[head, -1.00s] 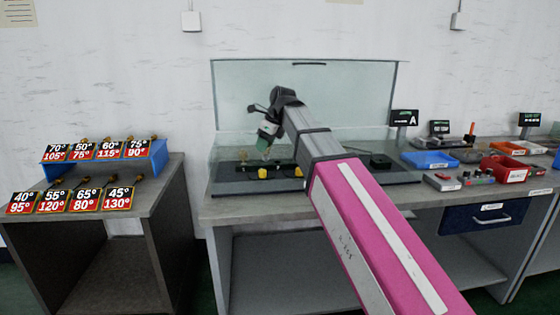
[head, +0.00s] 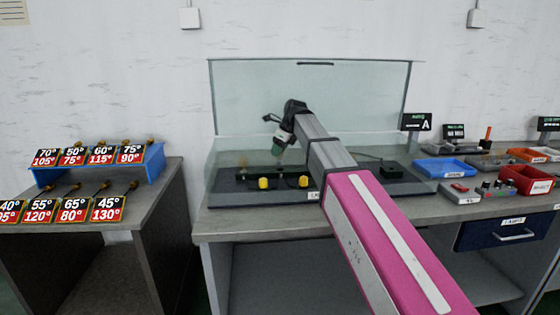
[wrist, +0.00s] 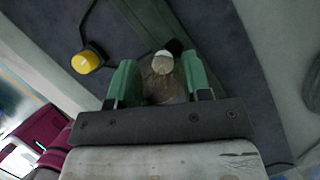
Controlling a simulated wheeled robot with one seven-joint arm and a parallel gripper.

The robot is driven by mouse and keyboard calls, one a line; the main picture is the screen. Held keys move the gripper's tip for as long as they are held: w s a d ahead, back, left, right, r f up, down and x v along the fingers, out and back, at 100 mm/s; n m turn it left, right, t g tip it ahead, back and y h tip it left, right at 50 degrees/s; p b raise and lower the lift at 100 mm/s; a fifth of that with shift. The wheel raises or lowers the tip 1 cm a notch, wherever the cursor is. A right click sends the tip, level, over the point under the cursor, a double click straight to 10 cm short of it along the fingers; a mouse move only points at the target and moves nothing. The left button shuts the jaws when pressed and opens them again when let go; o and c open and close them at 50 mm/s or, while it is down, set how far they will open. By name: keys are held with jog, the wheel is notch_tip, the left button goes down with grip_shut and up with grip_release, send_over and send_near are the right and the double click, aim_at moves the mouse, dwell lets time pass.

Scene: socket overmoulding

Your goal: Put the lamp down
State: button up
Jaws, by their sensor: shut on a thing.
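My gripper (head: 278,148) is at the end of my arm inside the clear-walled case, over its dark floor (head: 380,188). In the wrist view my gripper (wrist: 160,78) has two green fingers shut on the lamp (wrist: 163,84). The lamp shows as a brownish, partly see-through body with a pale round end pointing away from the palm. In the head view the lamp is too small to make out clearly at the fingertips. I cannot tell whether it touches the floor of the case.
Yellow knobs (head: 264,183) sit on the case floor; one yellow knob (wrist: 87,61) with a dark cable lies left of the fingers in the wrist view. The clear lid (head: 310,95) stands open behind. A blue tray (head: 443,168) and red bin (head: 525,179) lie to the right.

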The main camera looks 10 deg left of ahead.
aim_at(280, 159)
jog(key=shift+w+f, duration=0.5)
jog(key=shift+w, duration=0.25)
jog(key=shift+f, duration=2)
jog(key=shift+d+f, duration=0.1)
jog(key=o, duration=0.9)
jog(key=v, duration=1.2)
